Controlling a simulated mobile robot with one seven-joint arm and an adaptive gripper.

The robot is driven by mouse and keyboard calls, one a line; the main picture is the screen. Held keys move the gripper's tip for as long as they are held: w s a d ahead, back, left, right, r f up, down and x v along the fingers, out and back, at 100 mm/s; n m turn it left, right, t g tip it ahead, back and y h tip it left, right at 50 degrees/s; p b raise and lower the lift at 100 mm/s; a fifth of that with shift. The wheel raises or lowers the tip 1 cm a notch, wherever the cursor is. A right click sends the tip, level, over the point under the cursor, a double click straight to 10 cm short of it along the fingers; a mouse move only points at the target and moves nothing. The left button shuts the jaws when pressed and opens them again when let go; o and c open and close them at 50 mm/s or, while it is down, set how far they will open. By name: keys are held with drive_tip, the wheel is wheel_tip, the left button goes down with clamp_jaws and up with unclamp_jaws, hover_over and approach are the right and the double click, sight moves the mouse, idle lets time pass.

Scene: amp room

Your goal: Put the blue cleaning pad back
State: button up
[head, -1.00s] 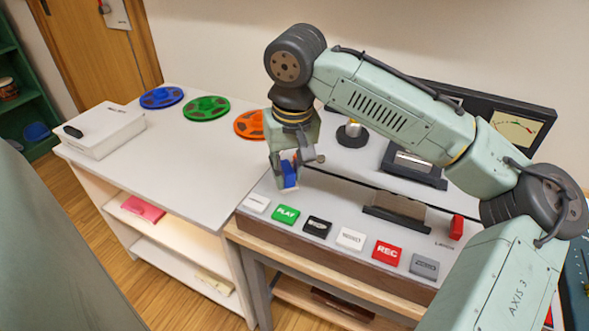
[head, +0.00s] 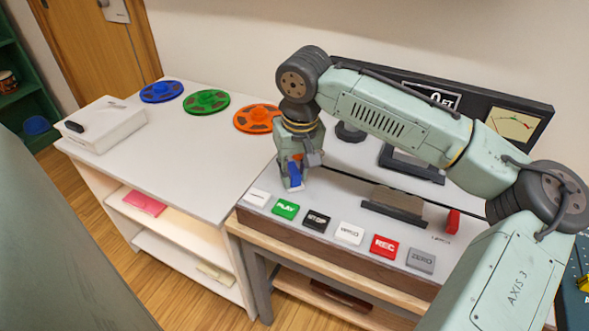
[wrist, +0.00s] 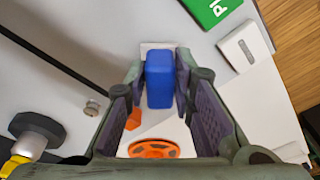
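The blue cleaning pad (head: 295,174) is a small blue block with a white face at its lower end. My gripper (head: 299,166) is shut on it and holds it with the white end down, over the left end of the tape deck (head: 335,190). In the wrist view the blue pad (wrist: 160,80) sits between the two fingertips of my gripper (wrist: 160,85), with white showing past its far end. I cannot tell whether the white face touches the deck.
Keys line the deck's front edge, including a green PLAY key (head: 285,209) and a red REC key (head: 384,246). A dark-topped block (head: 394,203) and a small red part (head: 452,221) stand behind them. Blue, green and orange reels (head: 257,118) and a white box (head: 101,124) lie on the left table.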

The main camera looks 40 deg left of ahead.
drive_tip(key=o, duration=0.4)
drive_tip(key=shift+c, duration=0.2)
wheel_tip(320, 180, up, 12)
drive_tip(key=d+b, duration=0.1)
drive_tip(key=shift+s+d+r, duration=0.15)
drive_tip(key=shift+s+d, duration=0.15)
drive_tip(key=shift+s, duration=0.05)
idle(1.2)
